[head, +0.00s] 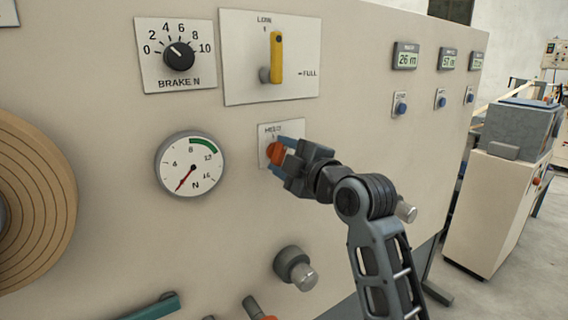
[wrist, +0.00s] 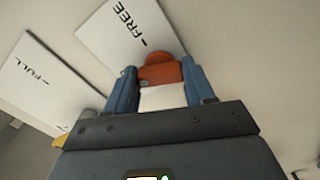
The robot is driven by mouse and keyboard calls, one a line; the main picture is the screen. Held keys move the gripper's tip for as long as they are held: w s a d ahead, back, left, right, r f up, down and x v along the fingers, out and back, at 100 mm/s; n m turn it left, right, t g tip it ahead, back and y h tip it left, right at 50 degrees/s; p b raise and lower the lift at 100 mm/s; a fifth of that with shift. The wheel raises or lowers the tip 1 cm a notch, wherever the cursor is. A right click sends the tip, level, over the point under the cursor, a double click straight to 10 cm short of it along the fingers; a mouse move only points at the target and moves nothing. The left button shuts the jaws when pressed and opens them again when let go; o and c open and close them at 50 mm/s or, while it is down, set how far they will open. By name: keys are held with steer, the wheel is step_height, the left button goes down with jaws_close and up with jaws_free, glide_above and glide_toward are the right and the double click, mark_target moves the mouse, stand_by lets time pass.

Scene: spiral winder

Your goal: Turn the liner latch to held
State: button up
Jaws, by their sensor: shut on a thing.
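The liner latch (head: 274,153) is an orange knob on a small white plate (head: 295,129) in the middle of the cream panel. The plate has HELD printed at its top in the head view, and FREE shows on it in the wrist view. My gripper (head: 279,152) is shut on the latch, its blue fingers one on each side. In the wrist view the orange latch (wrist: 160,73) sits between the two fingertips. My gripper hides much of the plate in the head view, and I cannot tell the latch's exact angle.
Above is a yellow lever (head: 276,57) marked LOW and FULL, with a black brake knob (head: 179,56) to its left. A round gauge (head: 190,165) is left of the latch. A grey knob (head: 295,267) sticks out below. Displays (head: 405,57) are at right.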

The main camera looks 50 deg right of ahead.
steer(key=shift+n+b, duration=0.8)
steer(key=shift+n, duration=1.4)
steer(key=o, duration=1)
steer(key=shift+o, duration=0.2)
steer(key=shift+s, duration=0.1)
steer(key=v, duration=0.7)
steer(key=shift+s, duration=0.3)
steer(key=shift+a, duration=0.15)
